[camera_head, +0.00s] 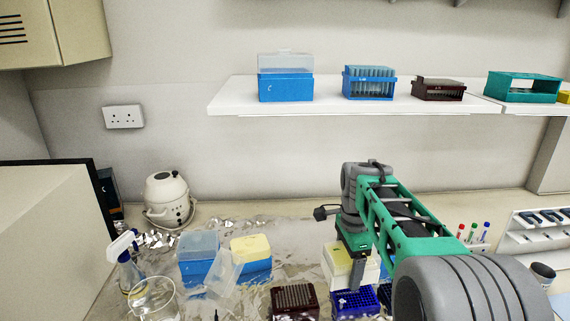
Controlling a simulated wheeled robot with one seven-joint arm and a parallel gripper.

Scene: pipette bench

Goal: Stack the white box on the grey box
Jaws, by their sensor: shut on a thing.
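My gripper (357,268) points down at the bench, right of centre, with its fingers partly hidden by my green and grey arm. It is shut on the white box (336,267), which has a pale cream top and shows on both sides of the grey finger. The box's far side is hidden by the gripper. It is just behind a dark blue rack; I cannot tell whether it touches the bench or something under it. I cannot make out a grey box; it may be hidden behind my arm or under the white box.
A maroon rack (294,302) and the dark blue rack (356,303) stand in front. Blue boxes (198,258), a glass beaker (154,300) and a spray bottle (128,268) are at left. A white shelf (235,104) with racks hangs above. Tubes stand at right.

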